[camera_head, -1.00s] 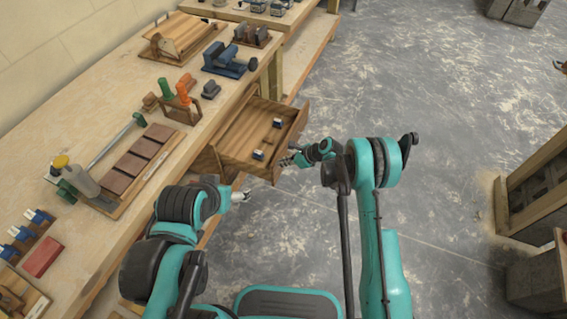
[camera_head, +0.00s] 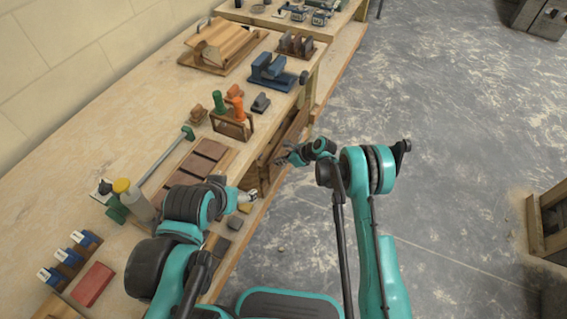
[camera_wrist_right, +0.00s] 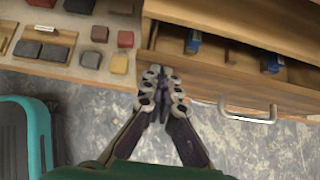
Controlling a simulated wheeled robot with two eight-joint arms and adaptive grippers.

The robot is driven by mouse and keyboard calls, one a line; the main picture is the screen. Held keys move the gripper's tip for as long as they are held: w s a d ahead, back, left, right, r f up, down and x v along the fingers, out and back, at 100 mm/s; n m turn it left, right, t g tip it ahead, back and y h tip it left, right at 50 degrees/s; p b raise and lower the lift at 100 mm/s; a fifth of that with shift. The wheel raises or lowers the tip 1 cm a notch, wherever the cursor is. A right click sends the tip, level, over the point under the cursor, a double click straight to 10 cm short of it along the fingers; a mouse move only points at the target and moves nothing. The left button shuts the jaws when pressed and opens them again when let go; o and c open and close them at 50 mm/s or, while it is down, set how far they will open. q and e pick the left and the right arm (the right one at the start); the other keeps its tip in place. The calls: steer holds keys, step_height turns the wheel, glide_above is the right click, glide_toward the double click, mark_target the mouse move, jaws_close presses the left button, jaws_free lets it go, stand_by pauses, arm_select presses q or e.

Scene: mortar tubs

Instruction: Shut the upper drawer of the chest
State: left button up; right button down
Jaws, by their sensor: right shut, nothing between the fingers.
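The chest's upper drawer (camera_head: 293,130) shows in the head view as a narrow wooden strip along the bench's right edge. In the right wrist view, the drawer front (camera_wrist_right: 205,86) with its pale metal handle (camera_wrist_right: 247,116) stands a little out from the chest (camera_wrist_right: 245,16). A dark gap behind the front shows blue-ended items inside. My right gripper (camera_head: 288,157) is shut and empty close to the drawer front; its fingers (camera_wrist_right: 160,92) show near the front's left end, and I cannot tell whether they touch. My left gripper (camera_head: 248,198) is small and partly unclear beside the bench edge.
Small coloured blocks (camera_wrist_right: 98,33) lie on a wooden surface left of the drawer. The bench top holds a blue tool (camera_head: 268,68), orange and green handles, brown bricks (camera_head: 196,166) and a bottle.

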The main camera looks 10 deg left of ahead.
steer(key=a, duration=0.2)
steer(key=w+a, duration=0.1)
steer(key=a, duration=0.1)
steer(key=shift+w, duration=0.15)
arm_select(q)
steer(key=shift+a, duration=0.3)
arm_select(e)
steer(key=shift+a, duration=0.3)
steer(key=shift+w+a+r, duration=0.1)
steer(key=shift+d, duration=0.55)
arm_select(q)
steer(key=r+p, duration=0.1)
steer(key=s+r+p, duration=0.1)
steer(key=r+p, duration=0.1)
steer(key=r, duration=0.1)
steer(key=shift+s+d+p, duration=0.15)
steer(key=shift+d+p, duration=0.2)
steer(key=shift+p, duration=0.05)
arm_select(e)
steer(key=d+f+v, duration=0.1)
steer(key=v, duration=1.1)
steer(key=shift+s+d+f, duration=0.3)
steer(key=shift+s+d, duration=0.15)
